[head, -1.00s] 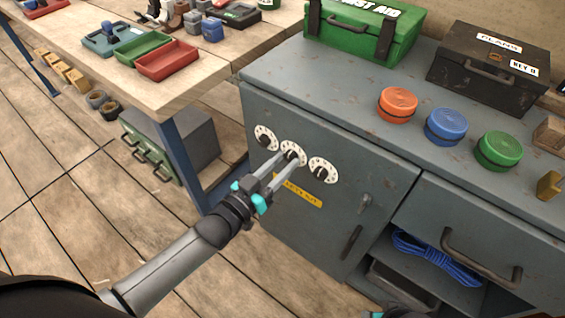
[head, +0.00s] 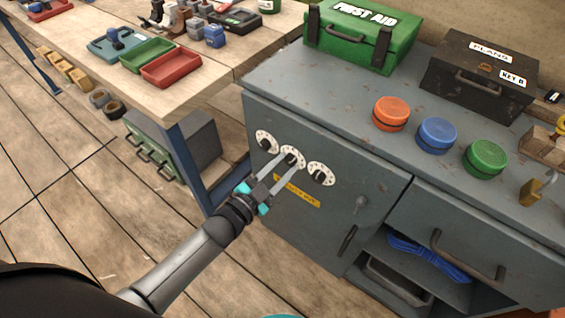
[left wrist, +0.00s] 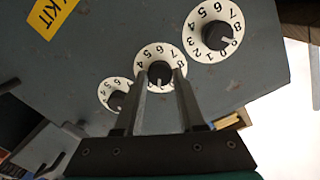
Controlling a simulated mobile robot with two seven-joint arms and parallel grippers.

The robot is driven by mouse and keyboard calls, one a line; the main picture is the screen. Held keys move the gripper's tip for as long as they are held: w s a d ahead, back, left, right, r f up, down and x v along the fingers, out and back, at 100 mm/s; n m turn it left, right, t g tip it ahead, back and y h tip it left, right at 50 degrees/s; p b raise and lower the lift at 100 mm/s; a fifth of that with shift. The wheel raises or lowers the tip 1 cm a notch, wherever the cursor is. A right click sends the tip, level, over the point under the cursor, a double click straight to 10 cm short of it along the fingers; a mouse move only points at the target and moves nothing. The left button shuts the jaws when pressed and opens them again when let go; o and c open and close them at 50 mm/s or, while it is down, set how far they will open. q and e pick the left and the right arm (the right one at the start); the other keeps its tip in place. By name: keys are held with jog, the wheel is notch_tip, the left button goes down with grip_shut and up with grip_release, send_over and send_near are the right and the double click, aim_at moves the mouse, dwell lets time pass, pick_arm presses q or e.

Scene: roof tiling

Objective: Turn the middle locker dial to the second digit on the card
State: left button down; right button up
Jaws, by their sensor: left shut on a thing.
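Three white numbered dials with black knobs sit in a row on the grey locker door (head: 330,222). The middle dial (head: 291,158) is also in the left wrist view (left wrist: 149,55). My left gripper (head: 285,163) has its two fingertips on either side of the middle knob, shut on it. The fingers hide part of the dial's ring, and I cannot read the digit it is set to. The outer dials (head: 265,141) and (head: 321,174) stand free. No card with legible digits is in view. My right gripper's fingers are not seen.
A wooden bench (head: 190,98) with trays stands at left. On the locker top are a green first aid box (head: 361,38), a dark plans box (head: 481,78) and orange, blue and green round lids (head: 437,135). A door handle (head: 347,241) is below the dials.

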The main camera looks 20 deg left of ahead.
pick_arm(q)
jog(key=m, duration=0.2)
jog(key=shift+m, duration=0.4)
jog(key=shift+m+p, duration=0.45)
jog(key=shift+m, duration=1.05)
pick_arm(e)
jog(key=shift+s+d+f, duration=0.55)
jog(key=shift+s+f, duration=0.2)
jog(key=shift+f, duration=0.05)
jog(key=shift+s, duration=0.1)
pick_arm(q)
jog(key=c, duration=0.5)
grip_release()
jog(key=shift+s+a, duration=0.1)
jog(key=shift+s, duration=0.2)
jog(key=p+v, duration=0.3)
jog(key=v, duration=1.1)
jog(key=shift+s+r, duration=0.15)
jog(key=shift+s, duration=0.2)
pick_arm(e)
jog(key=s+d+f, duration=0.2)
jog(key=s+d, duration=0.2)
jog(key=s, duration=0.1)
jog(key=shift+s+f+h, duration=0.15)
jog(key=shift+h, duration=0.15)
